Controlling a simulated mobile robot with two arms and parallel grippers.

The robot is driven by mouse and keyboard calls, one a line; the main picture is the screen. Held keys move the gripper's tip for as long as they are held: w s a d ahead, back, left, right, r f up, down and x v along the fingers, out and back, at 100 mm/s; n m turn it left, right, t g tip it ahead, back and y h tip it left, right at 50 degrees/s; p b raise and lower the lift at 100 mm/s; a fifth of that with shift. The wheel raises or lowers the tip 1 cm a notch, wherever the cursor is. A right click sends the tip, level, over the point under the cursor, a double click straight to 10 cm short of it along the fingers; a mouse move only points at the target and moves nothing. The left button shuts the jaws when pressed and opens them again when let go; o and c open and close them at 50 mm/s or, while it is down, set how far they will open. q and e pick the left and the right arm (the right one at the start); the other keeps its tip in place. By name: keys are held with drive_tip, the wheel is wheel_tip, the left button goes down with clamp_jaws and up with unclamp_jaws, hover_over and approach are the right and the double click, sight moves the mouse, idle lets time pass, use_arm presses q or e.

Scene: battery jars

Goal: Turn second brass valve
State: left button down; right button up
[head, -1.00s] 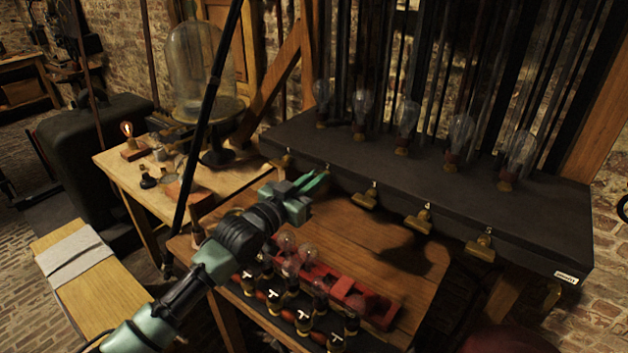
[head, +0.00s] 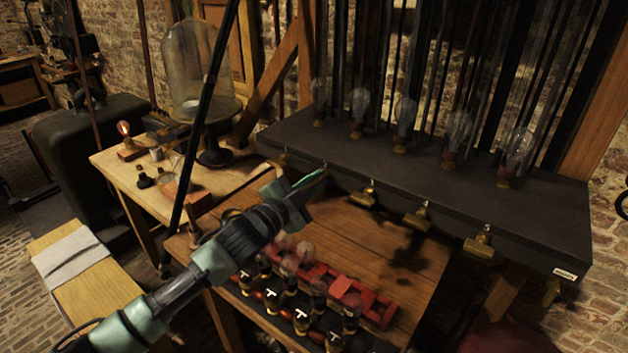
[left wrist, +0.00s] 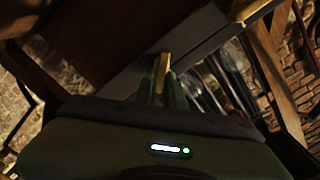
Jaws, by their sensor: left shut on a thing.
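A row of brass valves runs along the front edge of the black bench. The first valve (head: 284,158) is at the far left, and the third valve (head: 368,193) is to the right of my left gripper (head: 316,180). The second valve is mostly hidden behind my gripper's fingers in the head view. In the left wrist view my left gripper (left wrist: 162,88) is shut on a brass piece (left wrist: 162,66), the second valve's handle, which stands between the green fingertips. My right gripper is not in view.
The fourth (head: 418,217) and fifth (head: 480,244) valves are further right. Glass bulbs stand on the black bench (head: 440,175). Below my left arm, a wooden table (head: 375,245) holds a red rack (head: 375,305) and several small bulbs. A glass bell jar (head: 200,70) stands at the back left.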

use_arm(q)
drive_tip(key=shift+s+d+f+m, duration=0.1)
drive_tip(key=shift+f+m, duration=0.05)
drive_tip(key=shift+m, duration=1.2)
drive_tip(key=shift+f+m, duration=0.15)
drive_tip(key=shift+m, duration=1.25)
drive_tip(key=shift+s+d+f+m, duration=0.1)
drive_tip(key=shift+f+m, duration=0.05)
drive_tip(key=shift+m, duration=1.2)
drive_tip(key=shift+p, duration=0.3)
drive_tip(key=c, duration=1.5)
unclamp_jaws()
drive_tip(key=shift+a, duration=0.15)
drive_tip(key=b+v, duration=0.1)
drive_tip(key=v, duration=0.6)
drive_tip(key=shift+s+b, duration=0.3)
drive_tip(key=shift+b, duration=0.05)
drive_tip(key=shift+a, duration=0.15)
